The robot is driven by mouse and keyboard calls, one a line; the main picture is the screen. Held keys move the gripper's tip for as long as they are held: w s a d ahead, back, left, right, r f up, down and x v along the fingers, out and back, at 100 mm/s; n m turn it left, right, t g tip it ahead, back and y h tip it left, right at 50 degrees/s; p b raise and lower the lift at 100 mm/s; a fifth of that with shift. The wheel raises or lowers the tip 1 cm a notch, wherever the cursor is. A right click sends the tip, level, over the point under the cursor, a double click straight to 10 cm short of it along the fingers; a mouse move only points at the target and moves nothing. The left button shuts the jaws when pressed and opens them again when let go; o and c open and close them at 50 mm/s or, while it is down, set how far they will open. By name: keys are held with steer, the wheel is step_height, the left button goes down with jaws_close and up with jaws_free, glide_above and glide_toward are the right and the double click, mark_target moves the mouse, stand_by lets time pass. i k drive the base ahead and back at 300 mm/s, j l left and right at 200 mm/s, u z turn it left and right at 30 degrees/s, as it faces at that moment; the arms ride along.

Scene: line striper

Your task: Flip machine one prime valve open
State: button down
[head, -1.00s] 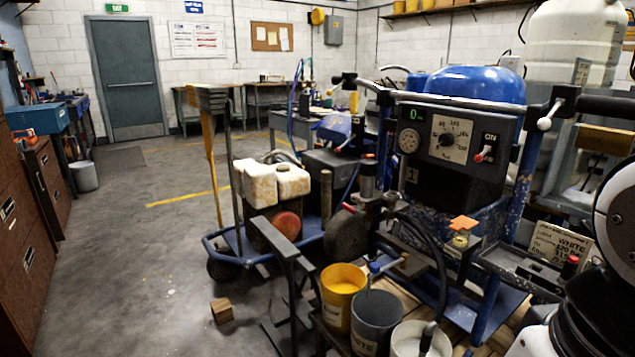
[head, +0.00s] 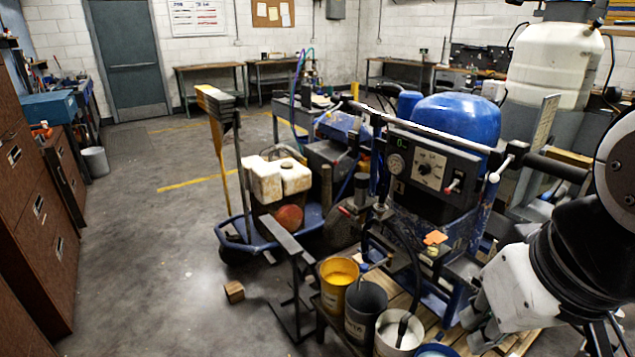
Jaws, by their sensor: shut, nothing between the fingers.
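Machine one is the blue-framed striper with a blue tank (head: 455,120) and a dark control panel (head: 425,168) marked 1, at right of centre in the head view. On its front, below the panel, is a small flat orange handle (head: 435,238) on a brass-coloured fitting, which looks like the prime valve. Whether its position means open or closed is too small to tell. My gripper (head: 474,328) is at the lower right, below and to the right of the orange handle and apart from it. It is shut and empty, its fingertips partly unclear.
A yellow bucket (head: 338,284), a grey bucket (head: 365,310) and a white bucket (head: 399,333) stand before the machine. A dark metal stand (head: 285,240) and a wood block (head: 234,291) are to their left. Floor (head: 150,270) at left is clear, beside brown drawers (head: 40,210).

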mark_target(347, 213)
steer(key=i+j+u, duration=0.1)
steer(key=i+u, duration=0.15)
steer(key=u, duration=0.15)
steer(key=i+j+u, duration=0.1)
steer(key=i+u, duration=0.2)
steer(key=i, duration=0.15)
steer(key=i+u, duration=0.3)
steer(key=i, duration=0.2)
steer(key=i+z, duration=0.25)
steer(key=i, duration=0.15)
steer(key=i+j+z, duration=0.25)
steer(key=i+z, duration=0.2)
steer(key=z, duration=0.25)
steer(key=i+z, duration=0.15)
steer(key=z, duration=0.25)
steer(key=i+j+z, duration=0.15)
steer(key=z, duration=0.3)
